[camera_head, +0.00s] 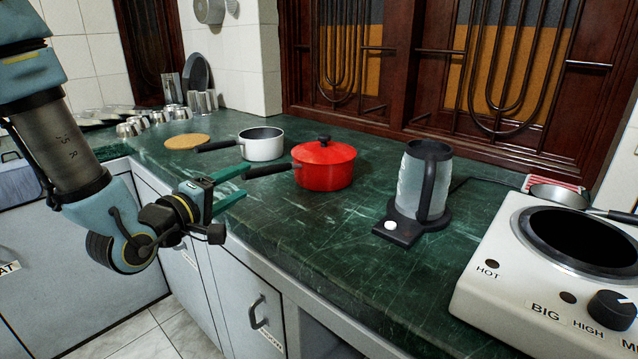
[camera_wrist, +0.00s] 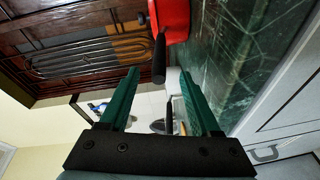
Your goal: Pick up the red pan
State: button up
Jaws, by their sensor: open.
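The red pan (camera_head: 324,167) with a red lid and black knob stands on the green counter. Its black handle (camera_head: 268,170) points left, toward my gripper. My gripper (camera_head: 240,186) is open at the counter's front edge, with its green fingers just left of the handle's end. In the wrist view, my gripper's fingers (camera_wrist: 160,95) are spread with nothing between them but background. The black handle (camera_wrist: 159,58) shows ahead of them, and part of the red pan (camera_wrist: 173,18) shows at the top. The fingers do not appear to touch the handle.
A white pot (camera_head: 261,145) with a black handle stands just behind the red pan on the left. A kettle on its base (camera_head: 405,228) stands to the right. A white stove (camera_head: 515,285) fills the right front. The counter front (camera_head: 330,235) is clear.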

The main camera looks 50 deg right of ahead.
aim_at(265, 168)
jog(key=p+x, duration=0.1)
jog(key=x, duration=0.8)
jog(key=shift+w+d+p, duration=0.1)
jog(key=shift+p, duration=0.3)
grip_shut()
jog(key=shift+r, duration=0.1)
